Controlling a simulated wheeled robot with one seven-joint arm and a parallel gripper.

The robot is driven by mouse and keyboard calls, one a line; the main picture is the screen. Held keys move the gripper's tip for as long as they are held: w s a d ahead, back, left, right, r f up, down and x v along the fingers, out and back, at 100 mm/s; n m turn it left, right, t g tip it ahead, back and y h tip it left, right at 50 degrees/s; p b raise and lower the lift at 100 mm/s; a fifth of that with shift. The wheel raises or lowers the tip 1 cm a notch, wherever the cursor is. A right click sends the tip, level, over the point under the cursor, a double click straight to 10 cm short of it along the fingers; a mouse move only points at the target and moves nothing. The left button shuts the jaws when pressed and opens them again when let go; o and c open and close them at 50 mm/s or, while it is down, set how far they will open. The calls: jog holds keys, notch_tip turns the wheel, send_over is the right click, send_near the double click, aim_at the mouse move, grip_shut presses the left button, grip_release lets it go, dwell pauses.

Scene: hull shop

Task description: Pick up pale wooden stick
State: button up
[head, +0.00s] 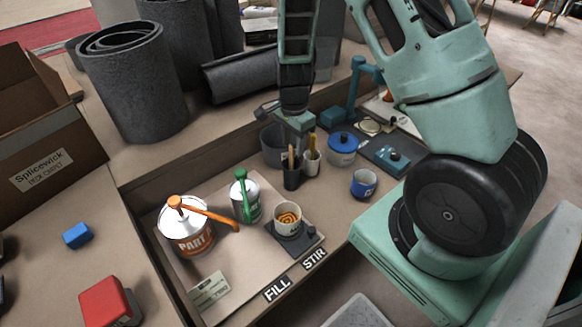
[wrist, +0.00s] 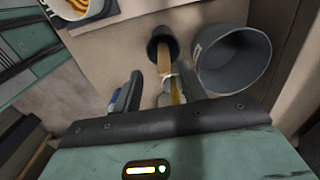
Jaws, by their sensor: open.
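A pale wooden stick (wrist: 164,62) stands in a dark cup (wrist: 162,38) in the wrist view, pointing toward my gripper. In the head view the dark cup (head: 292,179) holds thin brown sticks (head: 291,157), beside a white cup (head: 312,163) with yellow handles. My gripper (wrist: 158,74) is open, with a finger on each side of the stick's upper part in the picture; I cannot tell whether either touches it. In the head view my gripper (head: 290,121) hangs above the cups. The stick's lower end is hidden inside the cup.
A grey bucket (head: 272,148) stands close behind the cups; it also shows in the wrist view (wrist: 233,62). Pump cans (head: 185,228) and a stirring cup (head: 288,216) are in front left.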

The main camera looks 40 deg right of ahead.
aim_at(291, 155)
jog(key=shift+w+f, duration=0.15)
jog(key=shift+f, duration=1.2)
jog(key=shift+w+f, duration=0.15)
jog(key=shift+f, duration=1.2)
jog(key=shift+c, duration=0.3)
grip_shut()
